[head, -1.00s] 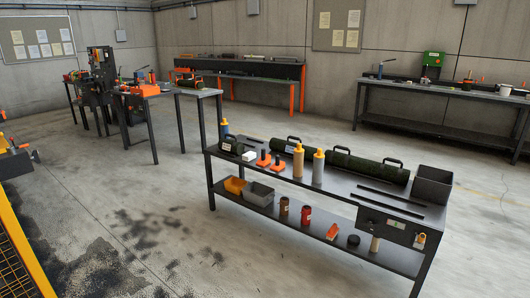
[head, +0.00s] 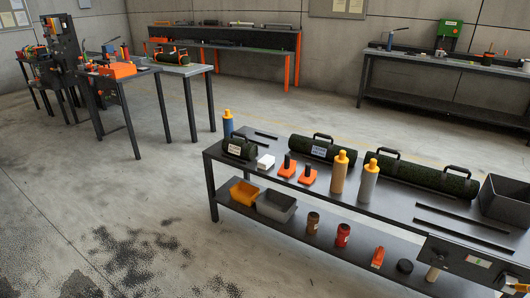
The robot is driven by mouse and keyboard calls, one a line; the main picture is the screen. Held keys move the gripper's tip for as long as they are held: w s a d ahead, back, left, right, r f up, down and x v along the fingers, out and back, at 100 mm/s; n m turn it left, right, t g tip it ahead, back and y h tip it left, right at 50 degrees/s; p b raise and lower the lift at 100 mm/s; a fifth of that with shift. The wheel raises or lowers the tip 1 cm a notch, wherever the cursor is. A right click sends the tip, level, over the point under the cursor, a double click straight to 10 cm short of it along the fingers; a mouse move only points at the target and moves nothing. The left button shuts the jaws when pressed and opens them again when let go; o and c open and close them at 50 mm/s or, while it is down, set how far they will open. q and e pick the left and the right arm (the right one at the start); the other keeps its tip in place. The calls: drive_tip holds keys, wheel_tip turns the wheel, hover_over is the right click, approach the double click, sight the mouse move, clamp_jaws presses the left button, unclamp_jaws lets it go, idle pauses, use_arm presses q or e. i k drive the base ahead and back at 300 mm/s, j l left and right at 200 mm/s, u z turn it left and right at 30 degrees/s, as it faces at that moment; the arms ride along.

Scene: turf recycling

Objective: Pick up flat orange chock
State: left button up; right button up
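Two low, flat orange pieces with black upright knobs sit side by side on the near workbench top (head: 396,210) in the head view: a left orange piece (head: 286,171) and a right orange piece (head: 307,178). Another orange piece (head: 377,258), more wedge-shaped, stands on the bench's lower shelf (head: 300,235). I cannot tell for certain which of these is the flat orange chock. Neither of my grippers is in view.
Yellow-capped bottles (head: 340,174), green turf rolls (head: 428,178) and a dark bin (head: 506,200) share the bench top. Open floor (head: 130,190) lies left of the bench.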

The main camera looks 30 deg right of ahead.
sight(307, 177)
drive_tip(key=i+j+z, duration=0.15)
drive_tip(key=i+z, duration=0.3)
drive_tip(key=i+j+z, duration=0.4)
drive_tip(key=i, duration=0.25)
drive_tip(key=i+j+z, duration=0.45)
